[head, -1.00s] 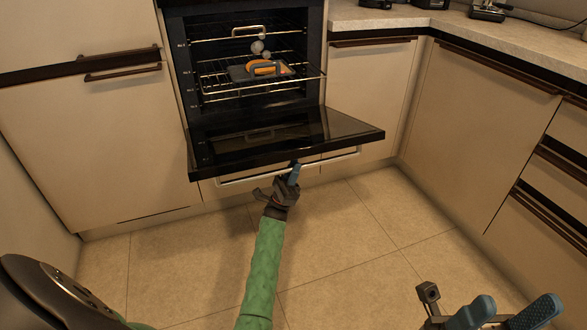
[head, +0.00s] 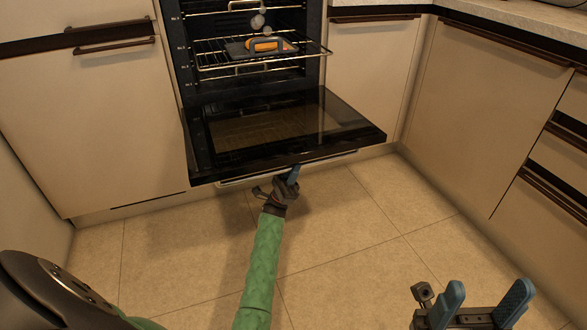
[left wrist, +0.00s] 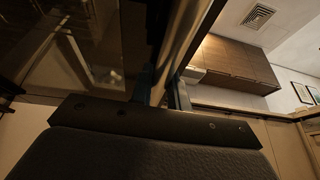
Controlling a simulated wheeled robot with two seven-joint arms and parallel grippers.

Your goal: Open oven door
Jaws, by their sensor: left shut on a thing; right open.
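The oven door (head: 265,128) hangs down from the built-in oven, lowered to nearly level, with its dark glass facing up. Its metal handle bar (head: 235,181) runs along the front underside. My left gripper (head: 292,175) is shut on the handle at the door's front edge. In the left wrist view the handle (left wrist: 182,45) passes between the two fingers, beside the dark glass. My right gripper (head: 485,300) is open and empty at the lower right, away from the oven.
Inside the oven, a wire rack (head: 215,62) holds a grey tray with an orange item (head: 262,45). Cabinets stand on both sides, with a corner run (head: 480,110) at the right. The tiled floor (head: 345,245) before the oven is clear.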

